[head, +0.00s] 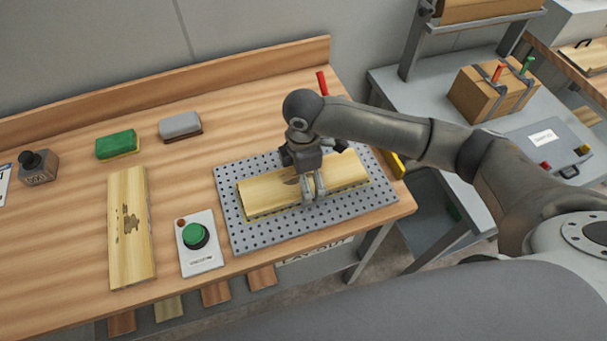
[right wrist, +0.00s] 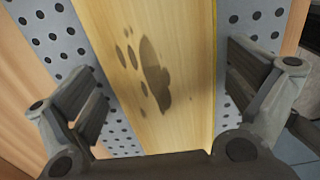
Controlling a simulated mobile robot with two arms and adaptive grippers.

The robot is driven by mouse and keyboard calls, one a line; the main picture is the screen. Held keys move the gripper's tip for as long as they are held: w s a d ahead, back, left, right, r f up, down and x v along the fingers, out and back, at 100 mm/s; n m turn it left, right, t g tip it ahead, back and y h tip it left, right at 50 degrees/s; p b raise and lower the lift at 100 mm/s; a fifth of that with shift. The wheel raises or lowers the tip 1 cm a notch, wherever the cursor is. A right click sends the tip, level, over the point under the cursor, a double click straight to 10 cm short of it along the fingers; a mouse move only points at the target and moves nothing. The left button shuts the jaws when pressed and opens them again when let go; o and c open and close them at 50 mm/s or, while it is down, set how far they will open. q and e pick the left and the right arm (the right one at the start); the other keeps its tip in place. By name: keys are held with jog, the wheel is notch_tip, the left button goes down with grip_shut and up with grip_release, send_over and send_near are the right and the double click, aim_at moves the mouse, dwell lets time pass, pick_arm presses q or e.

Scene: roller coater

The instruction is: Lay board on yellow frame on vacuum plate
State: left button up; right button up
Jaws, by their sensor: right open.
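A light wooden board (head: 262,193) lies on the perforated grey vacuum plate (head: 240,236) at the right part of the bench. A thin yellow frame line (head: 275,215) shows along the board's front edge. In the right wrist view the board (right wrist: 140,60) has dark stains, and the plate (right wrist: 50,35) shows on both sides of it. My right gripper (head: 312,197) is over the board. In the right wrist view its fingers (right wrist: 165,95) are open, one on each side of the board, apart from it. My left gripper is not in view.
A second stained board (head: 131,230) lies on the bench left of a green-button control box (head: 199,243). A red-handled item (head: 322,83) is behind the plate.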

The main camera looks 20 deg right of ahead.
notch_tip(320, 180, up, 12)
jog(key=b, duration=0.2)
jog(key=shift+r, duration=0.15)
dwell(0.7)
